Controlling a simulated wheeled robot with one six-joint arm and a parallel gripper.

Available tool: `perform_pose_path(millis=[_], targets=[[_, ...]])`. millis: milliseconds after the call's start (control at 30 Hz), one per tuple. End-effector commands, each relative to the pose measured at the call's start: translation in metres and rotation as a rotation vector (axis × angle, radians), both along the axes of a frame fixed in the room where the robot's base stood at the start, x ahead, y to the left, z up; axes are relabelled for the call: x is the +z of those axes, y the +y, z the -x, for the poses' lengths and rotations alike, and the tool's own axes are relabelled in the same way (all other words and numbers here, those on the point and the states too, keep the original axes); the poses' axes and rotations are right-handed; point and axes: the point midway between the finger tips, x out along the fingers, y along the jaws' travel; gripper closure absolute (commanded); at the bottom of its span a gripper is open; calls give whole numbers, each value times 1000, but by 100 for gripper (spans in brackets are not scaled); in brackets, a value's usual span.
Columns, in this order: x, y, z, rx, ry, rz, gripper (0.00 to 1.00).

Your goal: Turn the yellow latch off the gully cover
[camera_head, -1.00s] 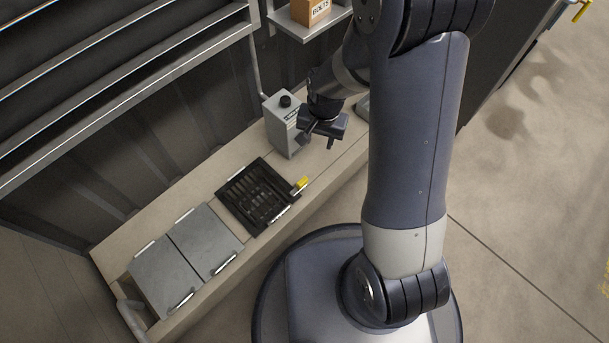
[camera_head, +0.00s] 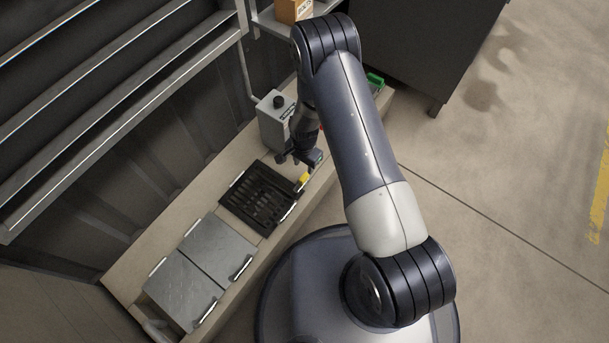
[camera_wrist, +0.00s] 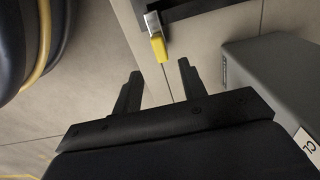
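The black slotted gully cover (camera_head: 255,203) lies on the bench, with metal strips along its edges. The yellow latch (camera_head: 303,179) sits at its right corner, close to my gripper (camera_head: 303,166). In the wrist view the yellow latch (camera_wrist: 159,47) sticks out from a metal bracket, ahead of my gripper (camera_wrist: 159,75). The latch lies roughly between the lines of the two fingers, beyond their tips and not touched. The fingers are apart and nothing is between them. Part of the gully cover's edge (camera_wrist: 195,8) shows at the top of the wrist view.
A grey box with a black knob (camera_head: 274,117) stands right behind my gripper; its side (camera_wrist: 270,75) is close on the right in the wrist view. Two grey plates (camera_head: 216,250) with handles lie left of the cover. A green item (camera_head: 375,80) is at the bench's far end.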

Motion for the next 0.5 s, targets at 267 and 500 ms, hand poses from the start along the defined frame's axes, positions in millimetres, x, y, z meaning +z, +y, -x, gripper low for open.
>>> perform_pose_path(millis=[267,500], targets=[[-58,-1,1,0,2,1,60],[-80,0,0,1,1,0,60]])
